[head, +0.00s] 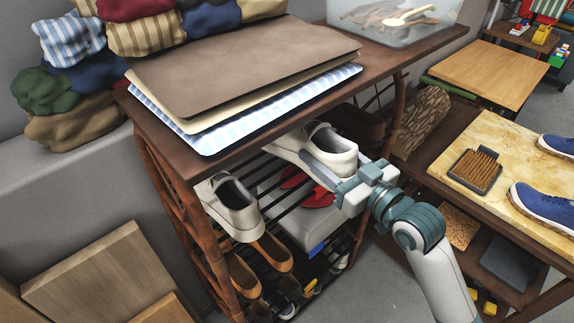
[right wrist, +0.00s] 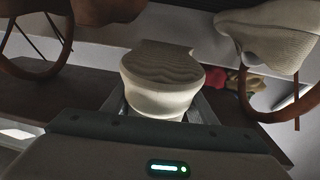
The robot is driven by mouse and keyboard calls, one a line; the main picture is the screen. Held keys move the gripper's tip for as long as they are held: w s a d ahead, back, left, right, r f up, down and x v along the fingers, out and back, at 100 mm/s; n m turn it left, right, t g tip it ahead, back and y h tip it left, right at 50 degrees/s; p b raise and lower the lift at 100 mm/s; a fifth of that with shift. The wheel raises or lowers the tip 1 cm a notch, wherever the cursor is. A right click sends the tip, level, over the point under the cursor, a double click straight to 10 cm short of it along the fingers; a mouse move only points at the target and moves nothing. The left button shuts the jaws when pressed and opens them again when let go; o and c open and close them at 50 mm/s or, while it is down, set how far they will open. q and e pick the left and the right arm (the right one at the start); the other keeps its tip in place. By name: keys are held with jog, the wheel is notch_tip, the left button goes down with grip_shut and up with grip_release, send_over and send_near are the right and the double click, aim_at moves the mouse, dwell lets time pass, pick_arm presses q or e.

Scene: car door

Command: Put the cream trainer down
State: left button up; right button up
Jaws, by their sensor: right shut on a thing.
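A cream trainer (head: 328,146) is at the upper tier of the shoe rack, at its right part, under the top board. My right gripper (head: 322,172) reaches in from the front right and is shut on it. In the right wrist view the trainer's end (right wrist: 160,78) sits between the fingers. I cannot tell whether its sole touches the slats. A second cream trainer (head: 234,210) rests at the left end of the same tier, apart from the gripper; it also seems to show at the right wrist view's upper right (right wrist: 268,32). My left gripper is not in view.
The rack's top board (head: 300,98) overhangs the tier closely and carries folded boards and a clear bin (head: 395,20). Brown shoes (head: 268,252) stand below. A bench with blue shoes (head: 545,205) stands at right.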

aim_at(285, 157)
jog(key=w+a+f, duration=0.1)
jog(key=a, duration=0.1)
jog(key=w+a+f+p, duration=0.1)
jog(key=w+a+f, duration=0.1)
jog(key=a, duration=0.1)
jog(key=w+a+f, duration=0.2)
jog(key=shift+a, duration=0.15)
jog(key=shift+w+a+f, duration=0.25)
jog(key=shift+a, duration=0.05)
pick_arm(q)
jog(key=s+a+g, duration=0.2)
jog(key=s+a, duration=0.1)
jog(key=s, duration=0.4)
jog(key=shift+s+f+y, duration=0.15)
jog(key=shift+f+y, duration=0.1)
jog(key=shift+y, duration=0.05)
pick_arm(e)
jog(key=shift+f+p, duration=0.1)
jog(key=shift+p, duration=0.2)
jog(key=shift+f, duration=0.25)
notch_tip(285, 157, down, 2)
jog(key=shift+f, duration=0.1)
jog(key=shift+f+p, duration=0.3)
jog(key=shift+f, duration=0.25)
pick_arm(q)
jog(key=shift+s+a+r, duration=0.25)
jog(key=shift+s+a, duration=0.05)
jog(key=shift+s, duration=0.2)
